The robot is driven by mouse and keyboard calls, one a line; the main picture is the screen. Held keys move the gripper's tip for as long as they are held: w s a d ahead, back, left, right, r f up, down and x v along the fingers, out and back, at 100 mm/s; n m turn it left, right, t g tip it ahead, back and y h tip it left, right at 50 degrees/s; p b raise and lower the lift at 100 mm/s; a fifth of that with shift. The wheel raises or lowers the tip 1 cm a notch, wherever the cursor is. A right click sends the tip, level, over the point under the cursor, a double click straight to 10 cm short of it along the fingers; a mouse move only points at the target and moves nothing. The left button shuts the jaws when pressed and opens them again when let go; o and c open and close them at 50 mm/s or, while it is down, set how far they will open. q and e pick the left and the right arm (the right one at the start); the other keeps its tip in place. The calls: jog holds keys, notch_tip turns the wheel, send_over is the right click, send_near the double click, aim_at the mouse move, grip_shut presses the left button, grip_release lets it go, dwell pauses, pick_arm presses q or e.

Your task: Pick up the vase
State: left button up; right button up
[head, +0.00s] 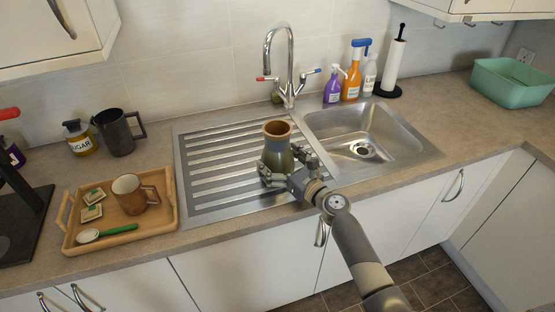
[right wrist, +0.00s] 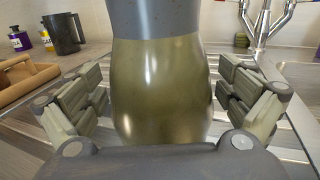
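The vase (head: 278,150), olive-green below with a grey-blue band and a brown rim, stands upright on the ribbed metal drainboard, left of the sink bowl. My right gripper (head: 288,168) is at the vase's lower body, reaching in from the front right. In the right wrist view the vase (right wrist: 160,90) fills the middle, between the two spread fingers (right wrist: 162,88). Narrow gaps seem to show on both sides, so the fingers look open around it rather than closed on it. The vase's base is hidden by the gripper. My left gripper is not in view.
Behind the vase stands the tap (head: 289,60). The sink bowl (head: 365,148) is to the right. A wooden tray (head: 160,220) with a brown mug (head: 130,196) lies to the left. Spray bottles (head: 352,75) and a paper-towel holder (head: 394,65) stand at the back. A green tub (head: 512,85) is far right.

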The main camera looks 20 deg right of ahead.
jog(key=c, duration=0.9)
jog(key=shift+w+r, duration=0.1)
jog(key=c, duration=0.3)
jog(key=shift+c, duration=0.2)
